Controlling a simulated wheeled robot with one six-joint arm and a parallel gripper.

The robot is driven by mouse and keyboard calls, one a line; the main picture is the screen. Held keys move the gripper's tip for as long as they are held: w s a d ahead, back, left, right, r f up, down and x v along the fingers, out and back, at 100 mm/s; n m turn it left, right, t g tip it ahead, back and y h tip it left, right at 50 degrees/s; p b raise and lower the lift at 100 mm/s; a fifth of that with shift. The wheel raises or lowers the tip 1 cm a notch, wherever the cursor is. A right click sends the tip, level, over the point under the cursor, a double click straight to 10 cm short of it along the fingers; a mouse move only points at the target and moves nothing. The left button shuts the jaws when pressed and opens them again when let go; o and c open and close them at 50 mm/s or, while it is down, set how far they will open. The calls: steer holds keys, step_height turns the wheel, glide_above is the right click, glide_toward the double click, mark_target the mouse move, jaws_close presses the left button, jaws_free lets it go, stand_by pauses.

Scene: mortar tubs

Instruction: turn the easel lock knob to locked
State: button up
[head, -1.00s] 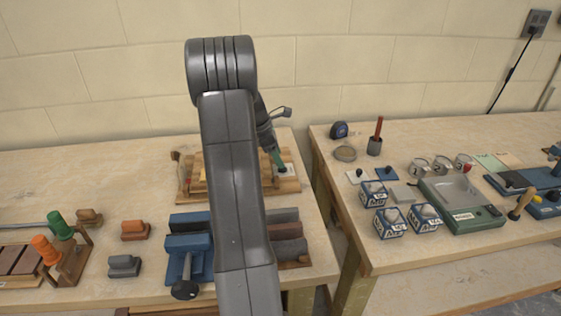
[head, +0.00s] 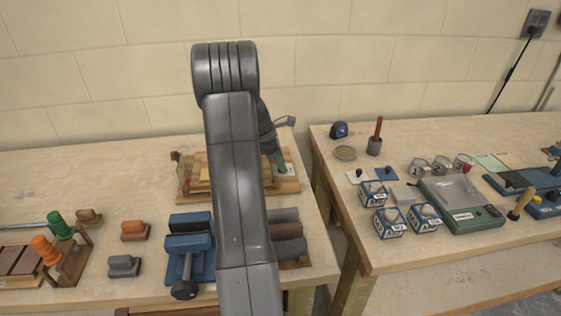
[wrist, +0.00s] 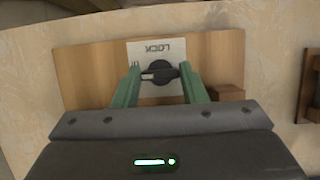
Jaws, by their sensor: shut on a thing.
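The easel lock knob (wrist: 158,71) is a dark round knob with a pale pointer mark, on a white plate (wrist: 172,47) marked LOCK, in the wrist view. The plate sits on a wooden board (wrist: 88,72). My gripper (wrist: 158,75) has its two green fingers shut on the knob, one on each side. In the head view my gripper (head: 274,160) reaches down to the right end of the wooden easel (head: 288,185). My arm hides much of the easel there, and the knob cannot be made out.
A blue clamp-like stand (head: 188,250) and dark rollers (head: 286,232) stand in front of the easel. Orange (head: 135,230) and grey (head: 123,266) blocks lie to the left. A gap separates this bench from the right bench, which holds a green scale (head: 462,205).

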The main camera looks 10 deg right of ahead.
steer(key=shift+r, duration=0.1)
steer(key=m+g+p, duration=0.1)
steer(key=m+p, duration=0.1)
steer(key=m, duration=0.1)
steer(key=shift+w+r+p, duration=0.1)
steer(key=shift+w+p, duration=0.05)
steer(key=shift+p, duration=0.15)
steer(key=m+g+p, duration=0.1)
steer(key=m, duration=0.1)
steer(key=m+g+y+p, duration=0.1)
steer(key=m, duration=0.2)
steer(key=shift+w+d+m+p, duration=0.1)
steer(key=shift+w+m+p, duration=0.05)
steer(key=shift+m+p, duration=0.2)
steer(key=m, duration=0.2)
steer(key=m+g+y+p, duration=0.1)
steer(key=m, duration=0.1)
steer(key=shift+d+y, duration=0.1)
steer(key=shift+y, duration=0.2)
steer(key=m+y, duration=0.1)
steer(key=m, duration=0.4)
steer(key=shift+d+y+p, duration=0.1)
steer(key=shift+y+p, duration=0.2)
steer(key=shift+y, duration=0.1)
steer(key=o, duration=1)
steer(key=shift+f, duration=0.2)
steer(key=shift+g, duration=0.3)
